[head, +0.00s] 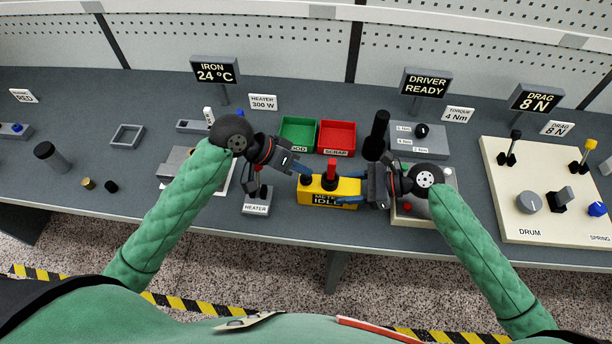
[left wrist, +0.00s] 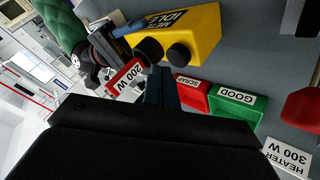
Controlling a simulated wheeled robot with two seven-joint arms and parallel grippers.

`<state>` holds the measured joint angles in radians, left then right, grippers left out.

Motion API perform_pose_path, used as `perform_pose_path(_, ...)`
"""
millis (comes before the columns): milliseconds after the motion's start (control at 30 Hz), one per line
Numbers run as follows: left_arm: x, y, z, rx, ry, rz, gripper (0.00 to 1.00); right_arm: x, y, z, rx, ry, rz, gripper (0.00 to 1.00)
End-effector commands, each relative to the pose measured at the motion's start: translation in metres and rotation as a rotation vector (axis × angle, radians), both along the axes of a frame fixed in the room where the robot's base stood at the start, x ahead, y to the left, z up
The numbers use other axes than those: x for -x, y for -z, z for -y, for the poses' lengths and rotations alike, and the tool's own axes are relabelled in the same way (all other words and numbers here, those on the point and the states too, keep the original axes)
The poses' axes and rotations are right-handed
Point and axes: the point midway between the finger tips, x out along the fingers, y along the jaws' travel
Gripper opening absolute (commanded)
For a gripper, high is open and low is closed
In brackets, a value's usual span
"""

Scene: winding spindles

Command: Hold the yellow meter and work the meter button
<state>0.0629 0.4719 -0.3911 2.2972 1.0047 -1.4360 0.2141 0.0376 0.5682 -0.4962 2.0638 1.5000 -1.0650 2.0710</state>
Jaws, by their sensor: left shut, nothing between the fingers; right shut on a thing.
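The yellow meter (head: 345,188) has a dark display whose lower line reads IDLE. My right gripper (head: 352,191) is shut on its right end, with blue fingers along its sides. The left wrist view shows the meter (left wrist: 205,25) with two round black pieces on one face; I cannot tell which is the button.
A green GOOD tray (head: 298,130) and red SCRAP tray (head: 337,135) lie behind the meter. A black cylinder (head: 377,133) stands right of them. A pale DRUM panel (head: 510,190) occupies the right.

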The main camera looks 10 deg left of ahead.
Motion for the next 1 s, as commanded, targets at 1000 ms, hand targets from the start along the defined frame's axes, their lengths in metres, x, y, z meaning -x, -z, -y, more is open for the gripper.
perform_pose_path(1000,0.0002,0.0093,0.0000,0.000,0.000,0.000,0.00,0.0000,0.0003,0.0001,0.000,0.000,0.000,0.21)
